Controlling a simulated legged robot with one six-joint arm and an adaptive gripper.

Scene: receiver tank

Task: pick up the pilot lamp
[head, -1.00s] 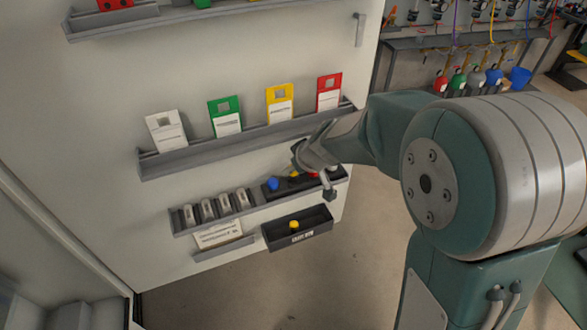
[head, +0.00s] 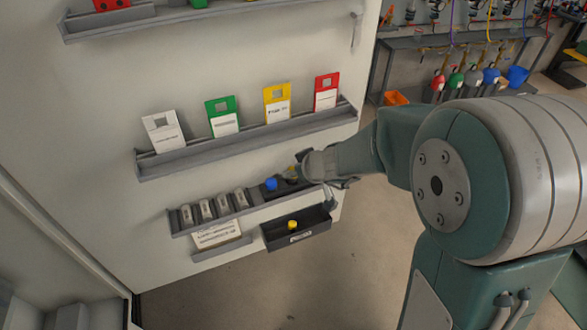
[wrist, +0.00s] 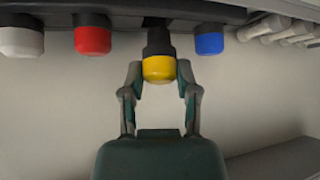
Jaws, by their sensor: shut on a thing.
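The pilot lamp with a yellow cap (wrist: 159,68) and black body is between my gripper's fingers (wrist: 159,85) in the wrist view. The fingers are shut on its cap from both sides. Its cap sits farther out from the dark rack (wrist: 120,14) than the neighbouring caps, and its black body shows. I cannot tell whether it is fully clear of the rack.
A red lamp (wrist: 92,40) and white lamp (wrist: 21,40) are left of it in the wrist view; a blue lamp (wrist: 209,42) is right. A black bin (head: 297,238) below holds another yellow-capped piece (head: 292,225). A shelf of coloured tags (head: 240,146) runs above.

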